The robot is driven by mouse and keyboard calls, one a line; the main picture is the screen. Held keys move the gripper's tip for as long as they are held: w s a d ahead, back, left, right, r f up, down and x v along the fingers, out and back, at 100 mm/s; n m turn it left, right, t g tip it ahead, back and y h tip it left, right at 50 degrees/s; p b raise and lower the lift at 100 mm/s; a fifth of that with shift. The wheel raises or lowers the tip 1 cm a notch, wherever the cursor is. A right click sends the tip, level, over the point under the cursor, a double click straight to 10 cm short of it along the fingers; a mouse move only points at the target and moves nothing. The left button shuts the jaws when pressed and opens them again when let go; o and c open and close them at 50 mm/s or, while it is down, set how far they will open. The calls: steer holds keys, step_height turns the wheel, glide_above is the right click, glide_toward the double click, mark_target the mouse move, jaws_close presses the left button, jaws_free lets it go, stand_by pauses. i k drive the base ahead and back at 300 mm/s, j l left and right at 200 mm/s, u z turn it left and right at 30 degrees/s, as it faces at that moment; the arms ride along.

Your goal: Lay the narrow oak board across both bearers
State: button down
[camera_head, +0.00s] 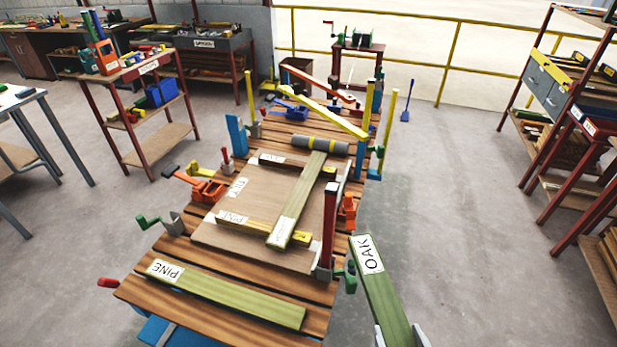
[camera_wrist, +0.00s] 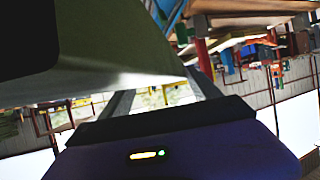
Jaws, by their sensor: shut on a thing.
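The green board labelled OAK (camera_head: 377,287) is held by my gripper (camera_head: 401,336) at the bottom right, its fingers on either side of the board. The board points away beside the worktable's right edge, over the floor. In the wrist view a broad greenish face, likely the held board (camera_wrist: 110,80), fills the upper left. Two bearers lie crosswise on a plywood sheet: a yellowish near bearer (camera_head: 240,227) and a dark far bearer (camera_head: 278,161). Another green board (camera_head: 298,205) lies across both, towards their right ends; its label is unreadable.
A green PINE board (camera_head: 225,293) lies on the slatted worktable's (camera_head: 135,290) near end. A red post (camera_head: 329,225) stands at the table's right edge, near the held board. A grey roller (camera_head: 320,145) and yellow bar (camera_head: 325,112) lie behind the bearers.

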mark_target(265, 187)
steer(key=i+l+u, duration=0.2)
steer(key=i+l, duration=0.4)
steer(key=i+l+u, duration=0.15)
steer(key=i+l, duration=0.4)
steer(key=l, duration=0.25)
steer(key=i+l+u, duration=0.6)
steer(key=i+l, duration=0.2)
steer(key=i+l+u, duration=0.25)
steer(key=l, duration=0.15)
steer(key=i+l+u, duration=0.2)
steer(key=l, duration=0.2)
steer(key=i+l+u, duration=0.2)
steer(key=l, duration=0.2)
steer(key=l+u, duration=0.2)
steer(key=l, duration=0.25)
steer(key=i+l+u, duration=0.2)
steer(key=l, duration=0.25)
steer(key=k, duration=0.05)
